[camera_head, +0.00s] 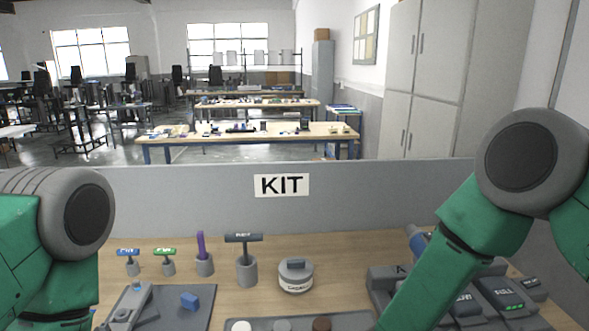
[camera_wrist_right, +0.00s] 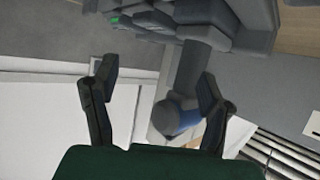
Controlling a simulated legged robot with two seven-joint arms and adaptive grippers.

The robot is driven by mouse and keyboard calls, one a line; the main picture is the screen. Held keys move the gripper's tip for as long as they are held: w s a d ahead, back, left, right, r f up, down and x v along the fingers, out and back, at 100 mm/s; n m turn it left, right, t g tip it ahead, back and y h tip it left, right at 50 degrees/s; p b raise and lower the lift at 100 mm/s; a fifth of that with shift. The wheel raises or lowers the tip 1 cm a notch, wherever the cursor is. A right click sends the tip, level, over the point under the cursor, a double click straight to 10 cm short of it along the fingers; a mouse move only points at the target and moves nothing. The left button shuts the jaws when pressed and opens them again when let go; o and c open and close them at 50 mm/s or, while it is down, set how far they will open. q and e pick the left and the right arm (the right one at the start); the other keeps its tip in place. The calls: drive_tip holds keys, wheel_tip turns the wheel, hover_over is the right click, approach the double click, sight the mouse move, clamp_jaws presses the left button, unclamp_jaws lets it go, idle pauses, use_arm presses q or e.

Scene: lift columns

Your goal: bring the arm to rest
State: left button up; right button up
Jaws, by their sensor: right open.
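My right arm (camera_head: 455,235) reaches in from the right in the head view and bends down toward the table. Its gripper is outside that view. In the right wrist view my right gripper (camera_wrist_right: 155,80) is open, with two dark fingers apart. A grey cylinder with a blue end (camera_wrist_right: 175,115) shows between and beyond the fingers; whether it touches them I cannot tell. My left arm (camera_head: 50,230) stands at the left edge of the head view, and its gripper is not visible.
The wooden table (camera_head: 340,245) holds several small tools in grey holders (camera_head: 205,265), a round labelled container (camera_head: 296,276), a grey tray with a blue block (camera_head: 190,301), and dark grey units (camera_head: 495,300) at right. A grey panel with a KIT sign (camera_head: 282,185) stands behind.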

drive_tip(key=s+d+f+n+y, duration=0.1)
drive_tip(key=s+f+n+y, duration=0.35)
drive_tip(key=s+f, duration=0.4)
drive_tip(key=s+d+f+n+g+y, duration=0.1)
drive_tip(key=s+f+n+g+y, duration=0.2)
drive_tip(key=s, duration=1)
drive_tip(key=s+f+n+g+y, duration=0.15)
drive_tip(key=s+f+g, duration=0.35)
drive_tip(key=s, duration=0.8)
drive_tip(key=w+a+f+n+b, duration=0.1)
drive_tip(key=w+f+b, duration=0.2)
drive_tip(key=f+b, duration=1)
drive_tip(key=shift+y+b, duration=0.4)
drive_tip(key=shift+b, duration=0.45)
drive_tip(key=shift+w, duration=0.1)
